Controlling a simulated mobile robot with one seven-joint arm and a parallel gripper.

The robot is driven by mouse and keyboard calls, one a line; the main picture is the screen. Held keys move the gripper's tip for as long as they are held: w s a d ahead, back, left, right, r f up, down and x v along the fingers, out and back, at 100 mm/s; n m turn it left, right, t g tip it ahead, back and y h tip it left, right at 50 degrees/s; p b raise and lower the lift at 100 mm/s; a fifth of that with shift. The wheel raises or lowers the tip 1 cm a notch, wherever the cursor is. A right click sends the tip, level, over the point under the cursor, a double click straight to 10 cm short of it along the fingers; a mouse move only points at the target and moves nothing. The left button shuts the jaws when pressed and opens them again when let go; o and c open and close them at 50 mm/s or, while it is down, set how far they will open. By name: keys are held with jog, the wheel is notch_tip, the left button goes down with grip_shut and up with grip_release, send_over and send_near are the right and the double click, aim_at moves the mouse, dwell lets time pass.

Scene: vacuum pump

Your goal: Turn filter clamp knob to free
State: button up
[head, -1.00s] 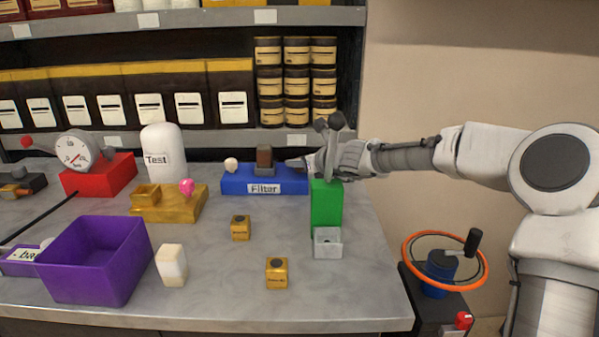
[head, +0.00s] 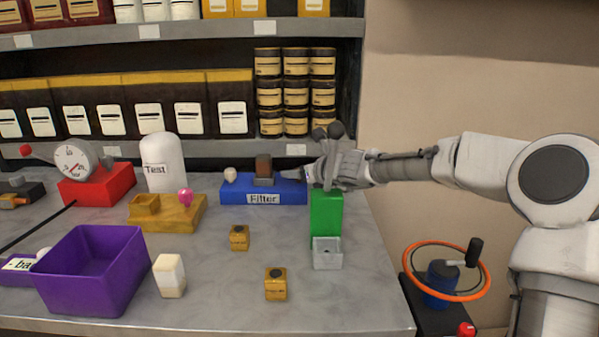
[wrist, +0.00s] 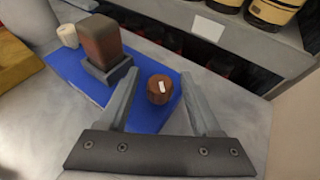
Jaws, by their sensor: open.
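The blue filter base (head: 235,188) with its "Filter" label stands at the back of the table. It also shows in the wrist view (wrist: 75,75). On it, a brown block (wrist: 102,38) sits in a grey holder, and a round brown knob (wrist: 159,90) with a white mark is near the right end. My gripper (wrist: 160,72) is open, with one finger on each side of the knob. I see gaps beside the knob, and cannot tell how deep the fingers reach. In the head view my gripper (head: 290,174) is at the base's right end and hides the knob.
A small white knob (wrist: 68,35) stands at the base's far end. A green block (head: 326,212) stands just below my wrist, with a clear box (head: 327,254) in front. Shelves with jars (head: 296,92) rise behind. An orange-rimmed wheel (head: 488,270) is beside the table.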

jog(key=p+v, duration=0.4)
jog(key=v, duration=1.3)
jog(key=shift+s, duration=0.2)
jog(key=shift+d, duration=0.1)
